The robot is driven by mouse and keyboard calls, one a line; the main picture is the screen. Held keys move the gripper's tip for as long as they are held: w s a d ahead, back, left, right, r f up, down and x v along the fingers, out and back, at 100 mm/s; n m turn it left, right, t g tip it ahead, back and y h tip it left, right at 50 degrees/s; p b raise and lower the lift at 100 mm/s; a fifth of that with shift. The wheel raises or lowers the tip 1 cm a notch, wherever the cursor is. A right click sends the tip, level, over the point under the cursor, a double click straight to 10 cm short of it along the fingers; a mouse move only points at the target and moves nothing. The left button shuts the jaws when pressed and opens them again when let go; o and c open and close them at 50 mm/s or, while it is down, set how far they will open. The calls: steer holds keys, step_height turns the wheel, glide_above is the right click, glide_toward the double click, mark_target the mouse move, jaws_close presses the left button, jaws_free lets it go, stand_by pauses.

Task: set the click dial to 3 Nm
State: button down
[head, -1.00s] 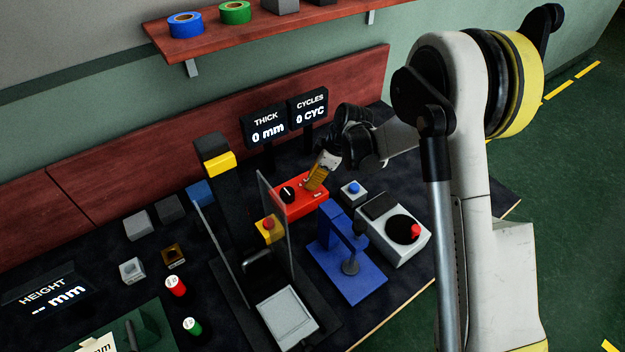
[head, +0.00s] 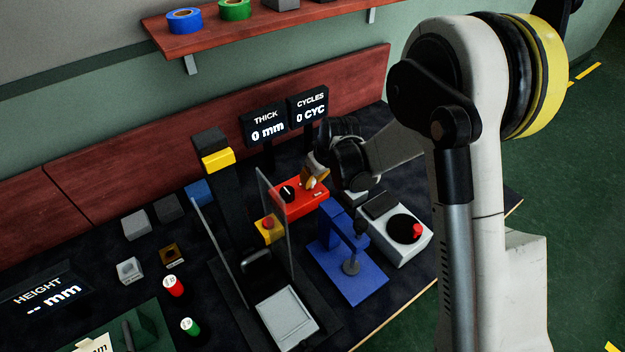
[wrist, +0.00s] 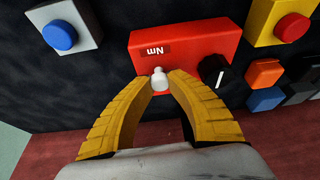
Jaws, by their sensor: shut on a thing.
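A red box (head: 297,208) sits at the back of the bench, below the displays. It carries a black round dial (head: 287,193) with a white line, also in the wrist view (wrist: 216,71). Beside the dial stands a small white knob (wrist: 159,80), near a dark label (wrist: 155,50) reading Nm. My gripper (wrist: 162,78) has yellow fingers closed around the white knob, one on each side. In the head view the fingers (head: 314,180) are at the right end of the box. The scale marks and any set value are not readable.
A blue clamp stand (head: 350,280) and a grey box with a black disc (head: 404,229) stand in front and right. A clear panel (head: 273,220) rises just left of the red box. The THICK (head: 266,126) and CYCLES (head: 308,105) displays stand behind.

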stand_by(0.4)
steer(key=c, duration=1.2)
jaws_free()
steer(key=v, duration=1.2)
steer(key=shift+a, duration=0.15)
